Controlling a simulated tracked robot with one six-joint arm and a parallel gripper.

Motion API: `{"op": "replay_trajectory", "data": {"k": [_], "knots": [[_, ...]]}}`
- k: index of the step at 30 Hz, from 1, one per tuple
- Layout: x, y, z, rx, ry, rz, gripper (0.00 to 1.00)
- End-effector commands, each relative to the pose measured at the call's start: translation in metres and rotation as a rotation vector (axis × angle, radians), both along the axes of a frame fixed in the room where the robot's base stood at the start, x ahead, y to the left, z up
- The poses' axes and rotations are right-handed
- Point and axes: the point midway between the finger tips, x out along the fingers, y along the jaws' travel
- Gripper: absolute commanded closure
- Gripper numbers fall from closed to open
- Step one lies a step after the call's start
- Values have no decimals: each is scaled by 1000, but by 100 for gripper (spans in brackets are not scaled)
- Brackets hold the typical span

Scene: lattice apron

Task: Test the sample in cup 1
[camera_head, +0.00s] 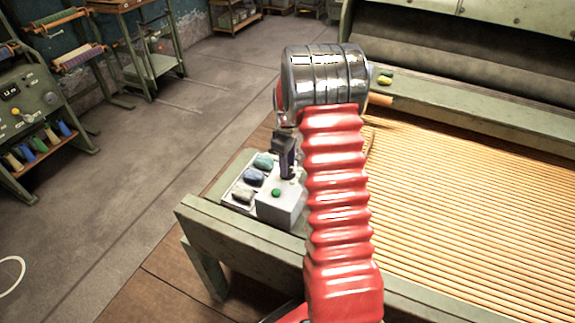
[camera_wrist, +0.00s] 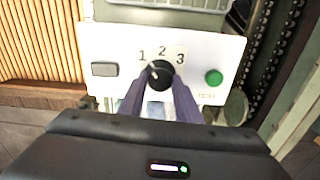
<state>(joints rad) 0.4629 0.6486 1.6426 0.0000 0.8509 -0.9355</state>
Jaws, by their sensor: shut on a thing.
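A white tester box (camera_head: 281,205) stands on the green bench ledge. In the wrist view its white front panel (camera_wrist: 110,45) has a black knob (camera_wrist: 161,72) with the numbers 1, 2 and 3 above it. The knob's white mark points up and left, towards 1. A green button (camera_wrist: 213,77) sits right of the knob; it also shows in the head view (camera_head: 276,192). My gripper (camera_wrist: 160,84) is shut on the knob, one dark finger on each side. Beside the box is a pale tray (camera_head: 228,198) with teal, blue and grey samples; I cannot read any cup numbers.
A grey rectangular plate (camera_wrist: 104,69) is on the panel's left. A ribbed tan lattice (camera_head: 460,190) fills the right side, with a green machine frame (camera_head: 480,118) behind. A control console (camera_head: 35,110) stands at far left. The floor (camera_head: 150,160) between is open.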

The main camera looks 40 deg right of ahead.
Motion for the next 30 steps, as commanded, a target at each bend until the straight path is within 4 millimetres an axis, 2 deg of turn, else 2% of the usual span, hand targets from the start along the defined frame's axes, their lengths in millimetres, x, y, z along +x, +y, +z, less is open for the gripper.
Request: {"op": "replay_trajectory", "data": {"k": [7,19,20,27,30], "knots": [[1,0,1,0,-4,67,92],[1,0,1,-2,-3,76,92],[1,0,1,-2,-3,76,69],[1,0,0,-1,-2,75,52],[0,0,0,0,-1,75,50]]}}
